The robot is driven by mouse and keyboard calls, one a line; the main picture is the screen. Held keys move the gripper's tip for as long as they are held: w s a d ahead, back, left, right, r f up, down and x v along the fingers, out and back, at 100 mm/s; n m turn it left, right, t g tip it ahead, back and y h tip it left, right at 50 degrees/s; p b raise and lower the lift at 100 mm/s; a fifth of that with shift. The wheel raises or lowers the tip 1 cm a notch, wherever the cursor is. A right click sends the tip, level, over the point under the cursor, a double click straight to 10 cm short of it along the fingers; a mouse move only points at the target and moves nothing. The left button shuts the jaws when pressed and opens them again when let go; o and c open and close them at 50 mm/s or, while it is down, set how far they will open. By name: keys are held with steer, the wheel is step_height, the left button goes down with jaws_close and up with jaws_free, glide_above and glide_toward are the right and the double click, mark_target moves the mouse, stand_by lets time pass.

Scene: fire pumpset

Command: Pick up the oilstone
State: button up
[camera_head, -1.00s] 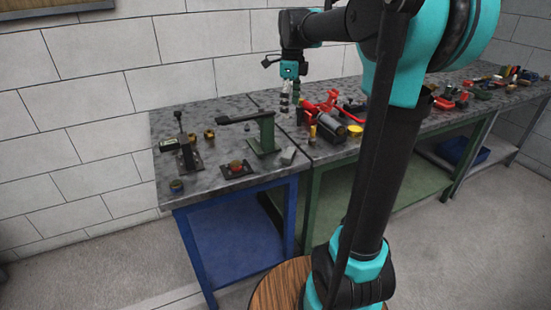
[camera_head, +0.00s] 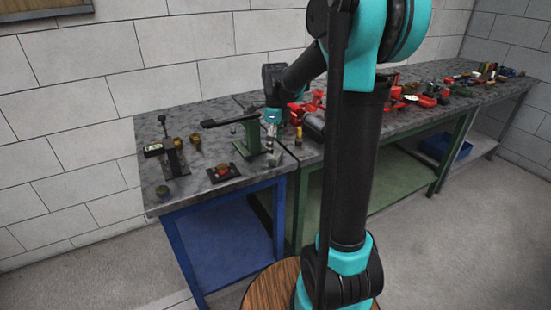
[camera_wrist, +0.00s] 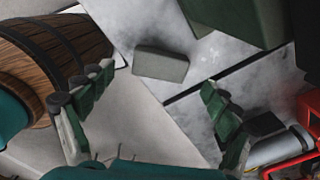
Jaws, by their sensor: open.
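The oilstone, a plain grey block (camera_wrist: 160,64), lies on the grey bench top in the wrist view. It is near the bench's front edge, just beyond my fingertips. My gripper (camera_wrist: 157,80) is open, with one green-padded finger on each side of the picture and nothing between them. In the head view my gripper (camera_head: 271,150) hangs low over the front of the bench, close beside a green stand (camera_head: 252,138). There the oilstone and the fingertips are too small to tell apart clearly.
A grey cylinder and red parts (camera_wrist: 293,140) lie close to my right finger in the wrist view. A seam crosses the bench top beside the oilstone. A small black tray with a red item (camera_head: 222,172) sits left of the stand. Red tools (camera_head: 310,103) lie behind.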

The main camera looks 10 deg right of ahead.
steer(key=shift+f, duration=1.55)
steer(key=c, duration=1.5)
step_height(320, 180, up, 20)
